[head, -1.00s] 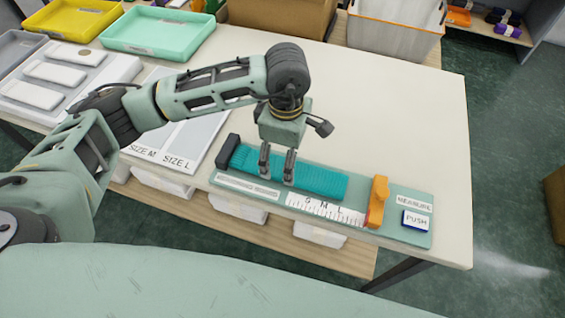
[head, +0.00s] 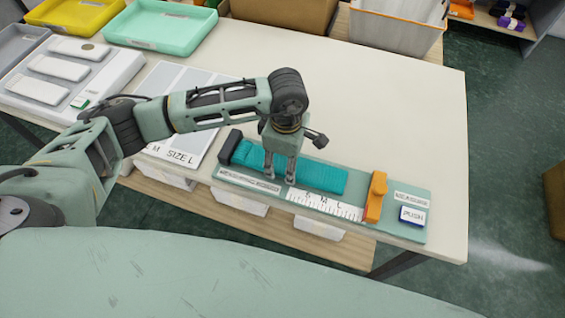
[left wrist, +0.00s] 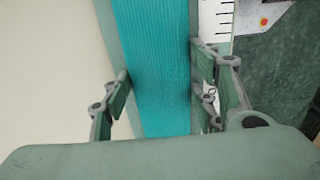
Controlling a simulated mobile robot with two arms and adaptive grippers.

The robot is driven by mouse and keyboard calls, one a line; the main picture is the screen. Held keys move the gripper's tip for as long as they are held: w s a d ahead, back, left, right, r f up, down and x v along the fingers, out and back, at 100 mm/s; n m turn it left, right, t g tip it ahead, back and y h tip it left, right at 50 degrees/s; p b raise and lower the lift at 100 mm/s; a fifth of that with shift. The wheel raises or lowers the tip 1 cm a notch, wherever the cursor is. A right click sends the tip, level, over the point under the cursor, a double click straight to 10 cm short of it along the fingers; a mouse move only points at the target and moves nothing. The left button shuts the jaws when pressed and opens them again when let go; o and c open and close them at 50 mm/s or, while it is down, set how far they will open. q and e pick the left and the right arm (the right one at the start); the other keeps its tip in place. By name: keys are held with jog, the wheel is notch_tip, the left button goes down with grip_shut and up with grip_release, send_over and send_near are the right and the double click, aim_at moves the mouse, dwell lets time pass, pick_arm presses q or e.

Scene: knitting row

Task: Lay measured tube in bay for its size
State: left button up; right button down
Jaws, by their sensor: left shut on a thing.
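A teal ribbed knitted tube (head: 322,176) lies flat along the green measuring board (head: 413,232), beside its printed scale marked with size letters. My left gripper (head: 280,175) points down, with one finger on each long side of the tube, shut on it left of its middle. In the left wrist view the tube (left wrist: 152,65) runs between the two fingers (left wrist: 160,98). The bay board (head: 196,118) lies to the left, with pale bays and labels ending in M and reading SIZE L. My arm covers part of it. My right gripper is out of view.
An orange slider (head: 376,197) and a blue-edged PUSH button (head: 412,215) are at the board's right end; a dark block (head: 230,146) is at its left. A white board with pale slabs (head: 60,72), yellow tray (head: 75,15) and mint tray (head: 160,24) stand left. The right tabletop is clear.

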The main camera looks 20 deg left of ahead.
pick_arm(q)
jog(key=shift+c, duration=1.3)
